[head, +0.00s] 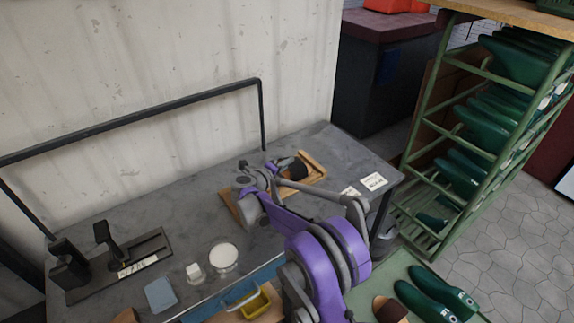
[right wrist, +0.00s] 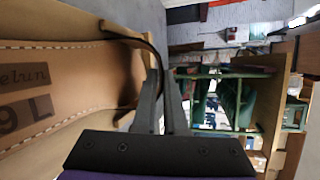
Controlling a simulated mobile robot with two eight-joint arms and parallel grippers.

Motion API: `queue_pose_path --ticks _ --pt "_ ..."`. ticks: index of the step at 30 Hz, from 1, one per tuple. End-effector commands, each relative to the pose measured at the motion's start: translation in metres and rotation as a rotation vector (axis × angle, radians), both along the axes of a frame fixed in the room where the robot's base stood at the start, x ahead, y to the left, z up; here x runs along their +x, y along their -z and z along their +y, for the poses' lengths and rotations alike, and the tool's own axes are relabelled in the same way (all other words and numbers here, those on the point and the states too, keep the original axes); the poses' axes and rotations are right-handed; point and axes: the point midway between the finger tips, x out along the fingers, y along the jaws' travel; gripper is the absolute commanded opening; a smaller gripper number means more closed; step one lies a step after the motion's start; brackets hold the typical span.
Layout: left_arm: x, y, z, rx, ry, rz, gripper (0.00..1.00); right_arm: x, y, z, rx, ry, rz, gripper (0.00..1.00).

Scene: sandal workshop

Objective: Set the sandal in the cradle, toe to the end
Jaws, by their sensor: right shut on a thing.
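The tan leather sandal (right wrist: 35,85), stamped with lettering and "9 L", fills the left of the right wrist view. Its dark strap shows in the head view (head: 298,170). My right gripper (right wrist: 158,75) is shut on the sandal at its strap side. In the head view my right gripper (head: 272,168) is over the bench, partly hidden by its own wrist. The wooden cradle (head: 314,164) lies on the bench under and around the sandal. I cannot tell whether the sandal rests fully in it or which end the toe faces. My left gripper is not in view.
The grey bench (head: 120,225) carries a black tool on a plate (head: 130,268), a white round dish (head: 223,257), a blue pad (head: 160,294) and paper labels (head: 373,181). A green rack (head: 450,130) of shoe lasts stands right.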

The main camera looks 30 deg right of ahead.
Motion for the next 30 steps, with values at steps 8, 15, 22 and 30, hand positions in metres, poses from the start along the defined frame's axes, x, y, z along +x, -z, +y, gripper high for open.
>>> queue_pose_path --ticks 8,15,22,30 --pt "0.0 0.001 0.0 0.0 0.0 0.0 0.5 0.0 0.001 0.0 -0.001 0.0 0.001 0.0" --pt "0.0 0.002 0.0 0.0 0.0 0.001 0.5 0.0 0.002 0.0 0.0 -0.001 0.0 0.39" --pt "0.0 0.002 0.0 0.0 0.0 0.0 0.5 0.0 0.002 0.0 0.0 0.0 0.0 0.39" --pt "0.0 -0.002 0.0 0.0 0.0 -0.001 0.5 -0.01 -0.008 0.022 0.0 -0.003 0.0 0.39"
